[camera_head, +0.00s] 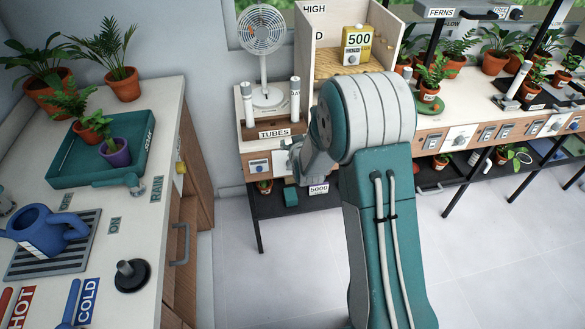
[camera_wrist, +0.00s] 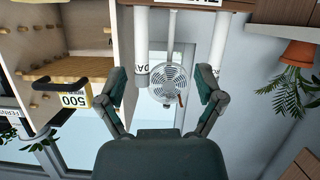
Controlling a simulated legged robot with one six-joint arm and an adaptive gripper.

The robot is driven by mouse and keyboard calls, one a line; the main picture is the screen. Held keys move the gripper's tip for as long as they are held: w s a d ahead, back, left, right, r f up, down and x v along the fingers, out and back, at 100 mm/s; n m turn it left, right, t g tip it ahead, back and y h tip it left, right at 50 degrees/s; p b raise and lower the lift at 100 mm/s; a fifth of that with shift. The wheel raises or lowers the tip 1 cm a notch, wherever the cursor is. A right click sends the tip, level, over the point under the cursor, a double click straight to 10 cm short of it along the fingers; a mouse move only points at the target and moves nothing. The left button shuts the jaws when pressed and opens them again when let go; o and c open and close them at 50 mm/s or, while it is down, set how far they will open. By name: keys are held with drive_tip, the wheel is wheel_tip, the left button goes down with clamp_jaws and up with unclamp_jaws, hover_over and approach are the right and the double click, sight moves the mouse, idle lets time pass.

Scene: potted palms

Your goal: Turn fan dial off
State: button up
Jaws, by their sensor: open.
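A white fan (camera_head: 262,30) stands on a white base at the back of the wooden bench beside the wall. In the wrist view the fan (camera_wrist: 172,78) appears upside down, between my fingers in the picture but farther off. A white panel with a small blue-grey dial (camera_head: 258,168) is on the bench front, below the TUBES label; its setting is too small to read. My gripper (camera_wrist: 162,88) is open and empty. In the head view it is at the bench front, right of the dial panel, partly hidden by my arm.
Two white tubes (camera_head: 295,99) stand by the fan. A wooden cubby (camera_head: 312,45) holds a yellow 500 box (camera_head: 355,46) to the right. A counter with a green tray (camera_head: 63,181) is at left. Clear tiled floor (camera_head: 285,270) lies between.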

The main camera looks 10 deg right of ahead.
wheel_tip(320, 180, down, 21)
drive_tip(key=s+t, duration=0.3)
drive_tip(key=t, duration=0.1)
drive_tip(key=w, duration=1.1)
drive_tip(key=shift+d+r+n+h, duration=0.2)
drive_tip(key=shift+d+n+h, duration=0.1)
drive_tip(key=shift+h, duration=0.1)
drive_tip(key=c, duration=1.2)
